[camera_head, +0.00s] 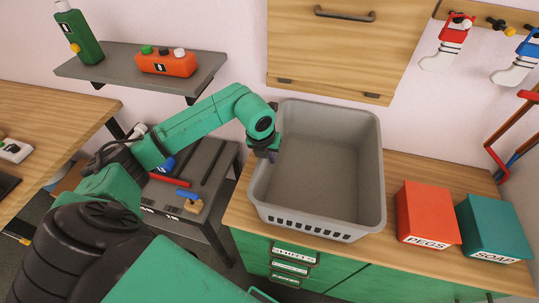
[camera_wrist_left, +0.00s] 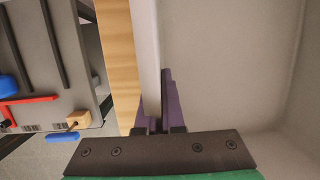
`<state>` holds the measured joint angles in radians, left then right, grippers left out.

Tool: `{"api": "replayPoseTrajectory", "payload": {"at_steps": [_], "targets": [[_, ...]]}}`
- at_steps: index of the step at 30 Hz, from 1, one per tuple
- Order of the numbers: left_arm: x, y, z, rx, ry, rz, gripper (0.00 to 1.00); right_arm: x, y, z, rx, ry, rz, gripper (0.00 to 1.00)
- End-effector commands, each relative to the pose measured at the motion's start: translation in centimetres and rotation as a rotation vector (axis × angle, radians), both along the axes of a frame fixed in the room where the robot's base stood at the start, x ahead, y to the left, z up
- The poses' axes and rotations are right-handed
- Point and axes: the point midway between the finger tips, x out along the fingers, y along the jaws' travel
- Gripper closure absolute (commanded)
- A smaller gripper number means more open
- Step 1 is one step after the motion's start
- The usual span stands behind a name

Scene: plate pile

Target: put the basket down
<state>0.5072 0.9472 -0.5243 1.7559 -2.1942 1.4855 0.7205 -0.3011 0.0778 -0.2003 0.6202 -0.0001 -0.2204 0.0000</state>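The grey basket (camera_head: 372,165) is upright and empty over the wooden counter (camera_head: 400,262) in the head view. I cannot tell whether its base touches the counter. My left gripper (camera_head: 270,153) is at the basket's left rim. In the left wrist view, the purple fingers of the left gripper (camera_wrist_left: 156,95) sit close on both sides of the pale basket wall (camera_wrist_left: 147,45), one inside and one outside, pinching it. My right gripper is in neither view.
A red PEGS box (camera_head: 428,210) and a teal SOAP box (camera_head: 492,225) stand right of the basket. A wooden cabinet (camera_head: 345,50) hangs behind and above it. A grey tool bench (camera_head: 215,165) stands left, below a wall shelf (camera_head: 120,72).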

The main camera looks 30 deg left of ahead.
Motion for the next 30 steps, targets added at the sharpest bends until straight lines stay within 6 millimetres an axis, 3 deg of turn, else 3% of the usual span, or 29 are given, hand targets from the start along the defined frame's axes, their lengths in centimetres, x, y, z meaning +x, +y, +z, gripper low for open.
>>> {"api": "replayPoseTrajectory", "payload": {"at_steps": [1, 3, 4, 16, 27, 30], "targets": [[0.0, 0.0, -0.2, -0.002, -0.002, 0.001, 1.0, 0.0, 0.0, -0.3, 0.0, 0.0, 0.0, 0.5], [0.0, 0.0, -0.1, 0.0, 0.0, 0.0, 0.68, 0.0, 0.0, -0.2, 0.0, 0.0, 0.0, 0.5], [0.0, 0.0, -0.1, 0.0, 0.0, 0.001, 0.65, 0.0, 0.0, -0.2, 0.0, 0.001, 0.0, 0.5], [-0.1, 0.0, 0.8, -0.001, -0.003, 0.001, 0.65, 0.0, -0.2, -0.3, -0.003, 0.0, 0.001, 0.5], [-2.5, 0.1, 9.7, -0.002, -0.007, 0.001, 0.65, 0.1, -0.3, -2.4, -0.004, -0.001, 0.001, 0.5], [-3.0, 0.1, 11.1, 0.0, -0.002, 0.0, 0.65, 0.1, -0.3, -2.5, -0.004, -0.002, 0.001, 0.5]]}}
